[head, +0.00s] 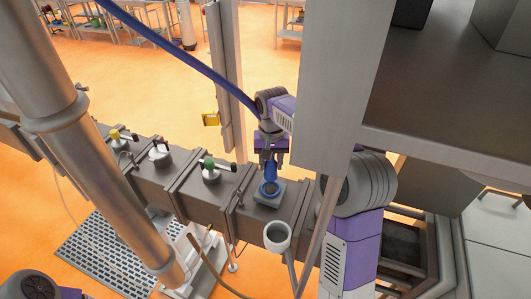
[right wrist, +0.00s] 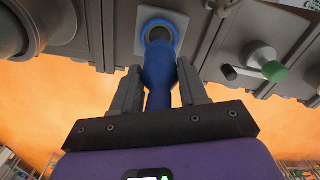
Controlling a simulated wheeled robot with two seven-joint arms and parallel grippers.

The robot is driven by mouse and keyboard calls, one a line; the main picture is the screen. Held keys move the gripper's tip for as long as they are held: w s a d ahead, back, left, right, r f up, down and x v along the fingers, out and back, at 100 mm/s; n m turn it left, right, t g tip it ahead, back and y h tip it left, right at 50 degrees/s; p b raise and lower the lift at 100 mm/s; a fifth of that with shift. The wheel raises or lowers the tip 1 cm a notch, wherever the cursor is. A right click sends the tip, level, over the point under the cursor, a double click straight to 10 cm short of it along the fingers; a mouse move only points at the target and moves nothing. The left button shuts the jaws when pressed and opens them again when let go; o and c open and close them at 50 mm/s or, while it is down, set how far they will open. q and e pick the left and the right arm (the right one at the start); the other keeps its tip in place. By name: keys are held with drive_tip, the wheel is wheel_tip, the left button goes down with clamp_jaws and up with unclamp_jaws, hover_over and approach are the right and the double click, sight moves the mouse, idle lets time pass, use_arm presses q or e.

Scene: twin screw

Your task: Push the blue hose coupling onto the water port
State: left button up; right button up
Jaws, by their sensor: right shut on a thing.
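The blue hose coupling (head: 270,171) hangs between the fingers of my right gripper (head: 269,160), pointing down. In the right wrist view the coupling (right wrist: 160,62) sits between the two grey fingers of the right gripper (right wrist: 160,80). The water port (head: 269,188) is a blue-ringed opening on a grey square block on top of the metal barrel. In the right wrist view its ring and dark opening (right wrist: 158,33) show just beyond the coupling's end. Coupling and port overlap in the picture; I cannot tell whether they touch. My left gripper is out of view.
A blue hose (head: 180,50) runs from the upper left toward my right arm. Green (head: 209,162) and yellow (head: 115,134) capped fittings stand along the barrel to the left. A light cup-shaped funnel (head: 277,235) is in front of the port. A large grey metal cabinet (head: 330,80) stands close to the right.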

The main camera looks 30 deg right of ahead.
sight(271, 176)
drive_tip(key=shift+s+f, duration=0.25)
drive_tip(key=shift+f, duration=0.15)
drive_tip(key=f, duration=0.3)
drive_tip(key=shift+w+f, duration=0.1)
drive_tip(key=shift+w, duration=0.15)
drive_tip(key=shift+s+f, duration=0.1)
drive_tip(key=shift+f, duration=0.5)
drive_tip(key=shift+f+b, duration=0.4)
drive_tip(key=shift+f, duration=0.2)
idle(0.4)
drive_tip(key=o, duration=1.1)
